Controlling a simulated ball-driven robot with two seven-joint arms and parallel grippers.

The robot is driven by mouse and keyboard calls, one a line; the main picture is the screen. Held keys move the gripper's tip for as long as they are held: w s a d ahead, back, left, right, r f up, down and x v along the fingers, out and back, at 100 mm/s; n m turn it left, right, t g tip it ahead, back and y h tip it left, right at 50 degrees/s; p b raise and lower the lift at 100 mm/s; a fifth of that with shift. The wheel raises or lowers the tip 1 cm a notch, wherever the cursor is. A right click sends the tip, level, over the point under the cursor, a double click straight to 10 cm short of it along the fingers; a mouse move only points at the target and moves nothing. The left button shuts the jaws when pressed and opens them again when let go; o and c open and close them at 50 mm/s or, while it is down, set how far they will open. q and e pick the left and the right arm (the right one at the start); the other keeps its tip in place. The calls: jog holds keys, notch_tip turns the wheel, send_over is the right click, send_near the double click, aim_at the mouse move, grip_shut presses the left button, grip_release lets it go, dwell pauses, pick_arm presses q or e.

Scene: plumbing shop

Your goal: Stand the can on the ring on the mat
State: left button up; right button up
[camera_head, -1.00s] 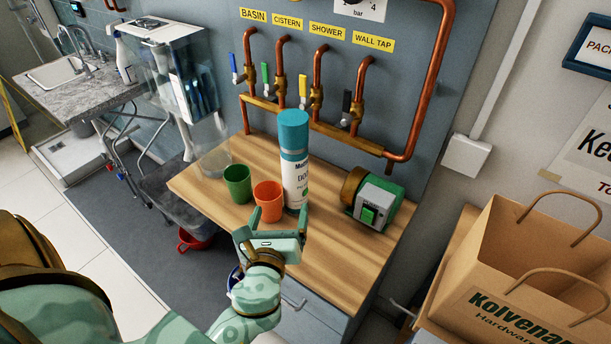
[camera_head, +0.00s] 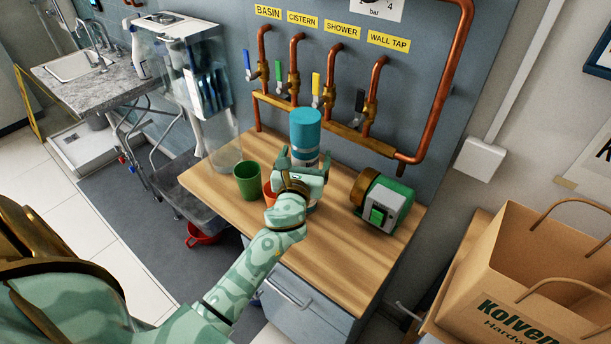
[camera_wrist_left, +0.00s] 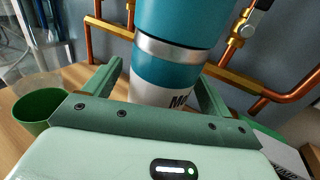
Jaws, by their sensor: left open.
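The can (camera_head: 305,128), tall with a teal top and a white label, stands upright on the wooden bench (camera_head: 345,258) in the head view. My left gripper (camera_head: 304,163) is open in front of it, with one finger to each side. In the left wrist view the can (camera_wrist_left: 167,72) shows between the two spread fingers; I cannot tell whether either touches it. The can's lower part is hidden behind my gripper. I see no ring or mat on the bench. My right gripper is not in view.
A clear container (camera_head: 225,155) is at the bench's left edge. A green and grey pump (camera_head: 382,203) sits to the right. Copper pipes with valves (camera_head: 330,95) run behind.

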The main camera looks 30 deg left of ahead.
pick_arm(q)
jog(key=shift+x, duration=1)
grip_shut()
